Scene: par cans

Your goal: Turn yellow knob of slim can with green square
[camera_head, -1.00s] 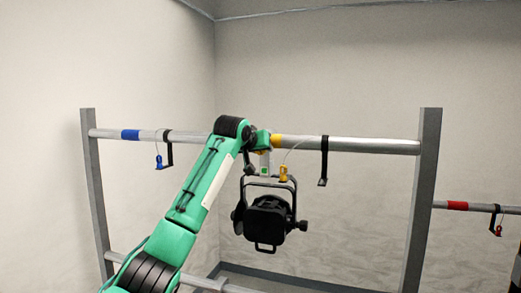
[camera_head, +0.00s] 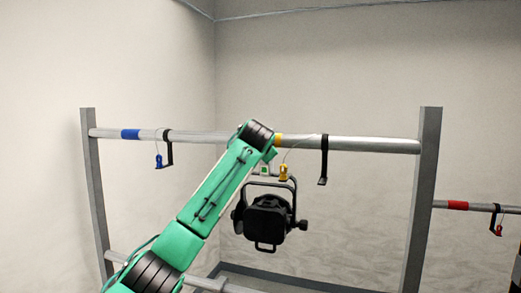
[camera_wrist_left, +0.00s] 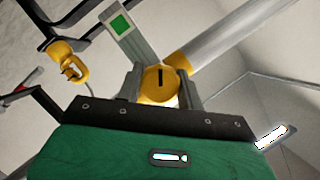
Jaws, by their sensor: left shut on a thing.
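The black can (camera_head: 266,216) hangs by its yoke from the upper pipe. A green square on a grey plate shows above it (camera_head: 264,170) and in the left wrist view (camera_wrist_left: 121,26). The yellow knob (camera_wrist_left: 160,76), with a dark slot, shows in the left wrist view. My left gripper (camera_wrist_left: 161,88) is shut on the knob, one grey finger on each side. In the head view my left arm hides the knob and the gripper. My right gripper is out of view.
The upper pipe (camera_head: 365,144) has yellow and blue bands (camera_head: 130,134) and runs between two grey posts (camera_head: 421,200). A yellow clip (camera_head: 283,173) hangs by a wire beside the yoke. Black hooks (camera_head: 324,160) hang from the pipe. A red-banded pipe (camera_head: 457,205) is at the right.

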